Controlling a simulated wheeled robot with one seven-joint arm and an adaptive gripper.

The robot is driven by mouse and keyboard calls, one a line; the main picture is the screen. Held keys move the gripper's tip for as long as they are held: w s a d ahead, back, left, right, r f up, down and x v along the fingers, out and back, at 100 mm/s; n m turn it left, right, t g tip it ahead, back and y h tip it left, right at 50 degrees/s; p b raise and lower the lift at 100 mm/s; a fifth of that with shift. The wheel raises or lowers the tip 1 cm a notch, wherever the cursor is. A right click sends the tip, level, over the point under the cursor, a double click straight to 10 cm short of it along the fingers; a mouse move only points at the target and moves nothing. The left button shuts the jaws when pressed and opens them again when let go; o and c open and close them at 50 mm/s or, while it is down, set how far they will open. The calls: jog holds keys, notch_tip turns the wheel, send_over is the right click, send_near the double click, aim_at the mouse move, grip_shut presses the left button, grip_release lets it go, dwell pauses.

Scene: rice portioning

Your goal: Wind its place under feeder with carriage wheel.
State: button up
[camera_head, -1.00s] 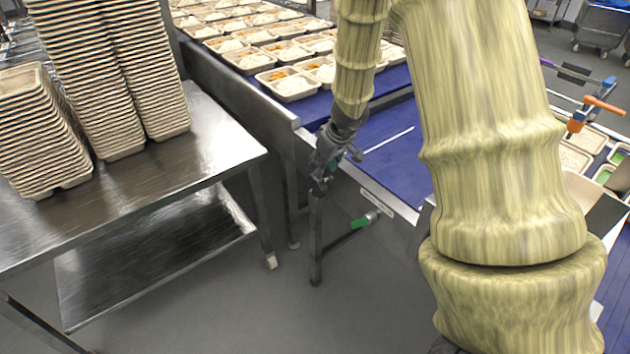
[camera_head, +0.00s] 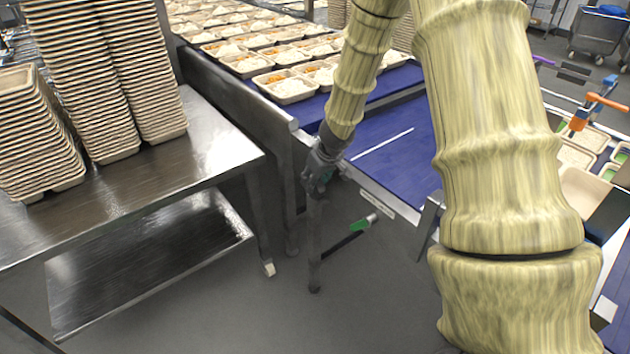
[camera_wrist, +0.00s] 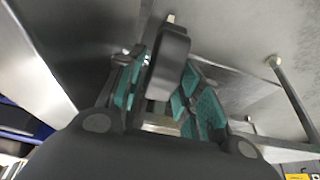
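My gripper (camera_head: 318,178) is low at the near side of the blue conveyor, beside the grey frame leg. In the wrist view its teal-padded fingers (camera_wrist: 162,92) stand apart on either side of a dark rounded piece (camera_wrist: 168,62). This may be the rim of the carriage wheel seen edge-on, but I cannot be sure. Whether the pads press on it is unclear. In the head view the arm and gripper hide any wheel there. No feeder can be made out clearly; my arm covers much of the right side.
A steel table (camera_head: 215,150) with tall tray stacks (camera_head: 85,85) stands left. Filled trays (camera_head: 287,88) stand on the blue belt (camera_head: 400,160) behind. Open floor (camera_head: 340,310) lies in front.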

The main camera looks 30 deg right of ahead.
jog(key=c, duration=0.7)
jog(key=shift+c, duration=0.2)
jog(key=p, duration=0.2)
jog(key=shift+r+p, duration=0.3)
jog(key=p, duration=0.3)
jog(key=shift+r+g+p, duration=0.1)
jog(key=shift+g+p, duration=0.2)
jog(key=g+p, duration=0.1)
jog(key=p, duration=1)
jog(key=shift+w, duration=0.2)
jog(key=p, duration=0.4)
jog(key=g+p, duration=0.1)
jog(key=p, duration=0.2)
jog(key=shift+w+a+f+p, duration=0.1)
jog(key=shift+w+f+p, duration=0.15)
jog(key=shift+p, duration=0.1)
jog(key=shift+w+f+g+p, duration=0.2)
jog(key=shift+g+p, duration=0.7)
jog(key=shift+p, duration=0.45)
jog(key=shift+w+f+g+h+b, duration=0.15)
jog(key=shift+f+g+b, duration=0.05)
jog(key=shift+g+b, duration=0.5)
jog(key=shift+w+f+g+h+b, duration=0.15)
jog(key=shift+g+b, duration=0.45)
jog(key=shift+b, duration=0.2)
jog(key=shift+r+g+b, duration=0.1)
jog(key=shift+g+b, duration=0.3)
jog(key=shift+b, duration=0.2)
